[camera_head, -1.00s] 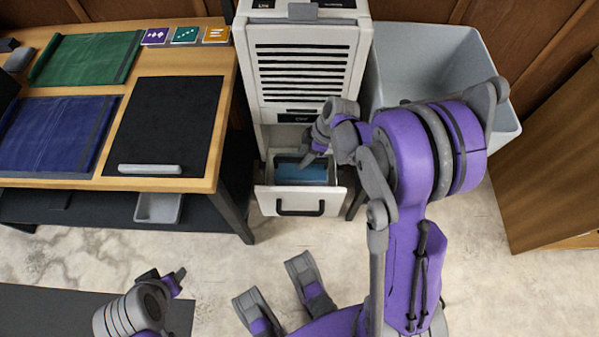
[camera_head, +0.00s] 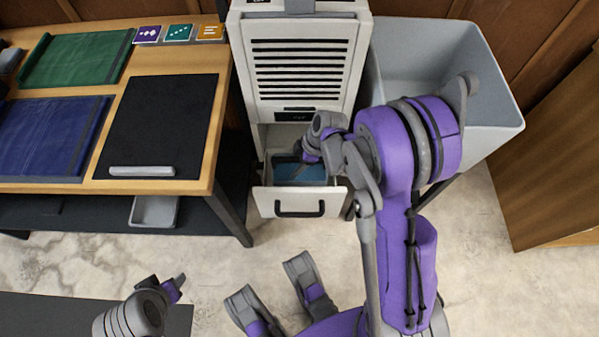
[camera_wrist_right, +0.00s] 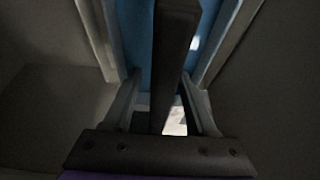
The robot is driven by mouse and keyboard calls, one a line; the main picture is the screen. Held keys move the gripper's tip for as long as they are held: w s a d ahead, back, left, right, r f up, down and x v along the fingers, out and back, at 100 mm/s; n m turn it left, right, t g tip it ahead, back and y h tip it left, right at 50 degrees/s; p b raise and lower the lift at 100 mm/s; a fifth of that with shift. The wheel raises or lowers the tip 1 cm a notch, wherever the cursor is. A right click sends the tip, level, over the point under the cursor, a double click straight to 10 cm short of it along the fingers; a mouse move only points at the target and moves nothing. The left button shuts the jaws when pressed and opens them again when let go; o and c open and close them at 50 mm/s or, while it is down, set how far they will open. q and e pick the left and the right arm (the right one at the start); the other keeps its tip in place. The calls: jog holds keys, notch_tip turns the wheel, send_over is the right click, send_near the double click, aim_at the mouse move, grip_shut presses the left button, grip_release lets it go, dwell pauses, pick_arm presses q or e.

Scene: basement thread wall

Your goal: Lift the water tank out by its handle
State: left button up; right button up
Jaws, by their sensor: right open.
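The water tank (camera_head: 265,202) sits low in the front of the tall white unit, its front jutting out. It has a dark handle on its front face and blue water (camera_head: 310,174) inside. My right gripper (camera_head: 302,165) reaches down at the top of the tank. In the right wrist view a dark bar (camera_wrist_right: 174,55), apparently the tank's handle, runs between the open fingers of my right gripper (camera_wrist_right: 163,105), above the blue water. I cannot tell whether the fingers touch it. My left gripper (camera_head: 178,285) is low at the left, away from the tank; its jaw opening is unclear.
The white unit (camera_head: 357,50) stands between a wooden table (camera_head: 222,95) on the left and a large grey bin (camera_head: 495,125) on the right. The table holds green and blue cloths and a black mat. The floor in front is mostly clear.

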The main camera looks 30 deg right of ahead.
jog(key=shift+f, duration=0.2)
jog(key=shift+c, duration=0.3)
grip_shut()
dwell(1.3)
